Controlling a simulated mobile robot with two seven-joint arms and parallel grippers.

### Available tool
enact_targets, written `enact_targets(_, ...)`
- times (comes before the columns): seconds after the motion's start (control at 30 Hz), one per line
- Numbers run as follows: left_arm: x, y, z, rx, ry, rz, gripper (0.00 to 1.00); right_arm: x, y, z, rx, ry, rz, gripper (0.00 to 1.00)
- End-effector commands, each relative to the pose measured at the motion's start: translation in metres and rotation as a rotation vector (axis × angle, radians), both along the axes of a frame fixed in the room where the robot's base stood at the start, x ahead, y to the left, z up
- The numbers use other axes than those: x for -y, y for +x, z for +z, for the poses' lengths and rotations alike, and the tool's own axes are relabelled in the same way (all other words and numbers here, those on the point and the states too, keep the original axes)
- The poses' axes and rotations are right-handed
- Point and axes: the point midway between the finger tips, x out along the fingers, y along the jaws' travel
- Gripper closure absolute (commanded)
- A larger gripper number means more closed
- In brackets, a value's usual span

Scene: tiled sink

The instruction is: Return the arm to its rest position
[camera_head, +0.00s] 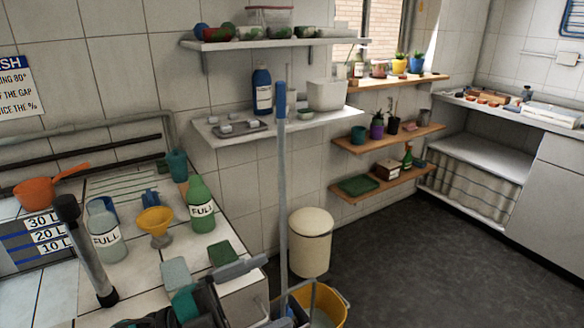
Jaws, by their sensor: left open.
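My left gripper (264,281) is at the bottom middle of the head view, over the front edge of the tiled counter (138,272). Its grey fingers are apart, pointing right, and I see nothing held between them. The gripper's dark body is partly cut off by the bottom edge. A dark green sponge (222,253) lies just behind the upper finger, and a pale green sponge (176,273) lies to its left. My right gripper is not in view.
A yellow bucket (335,303) and a blue-gripped upright handle (282,180) stand close right of the gripper. FULL bottles (202,205) (106,232) and a yellow funnel (155,226) stand on the counter. A cream bin (310,245) is behind. The dark floor (430,265) at right is clear.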

Motion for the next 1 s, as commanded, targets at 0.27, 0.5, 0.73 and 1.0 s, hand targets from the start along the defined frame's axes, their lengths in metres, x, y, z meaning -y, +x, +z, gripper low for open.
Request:
enact_targets(0.27, -0.07, 0.031, -0.068, -0.44, -0.297, 0.58, 0.09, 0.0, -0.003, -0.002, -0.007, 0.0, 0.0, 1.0)
enact_targets(0.5, -0.121, -0.013, -0.188, -0.939, -0.288, 0.96, 0.09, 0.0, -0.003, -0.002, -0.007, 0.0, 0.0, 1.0)
enact_targets(0.73, -0.131, -0.066, -0.249, -1.232, -0.22, 1.08, 0.09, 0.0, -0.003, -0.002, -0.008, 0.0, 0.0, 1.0)
enact_targets(1.0, -0.132, -0.078, -0.259, -1.288, -0.204, 1.095, 0.09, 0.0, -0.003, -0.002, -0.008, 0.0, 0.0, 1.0)
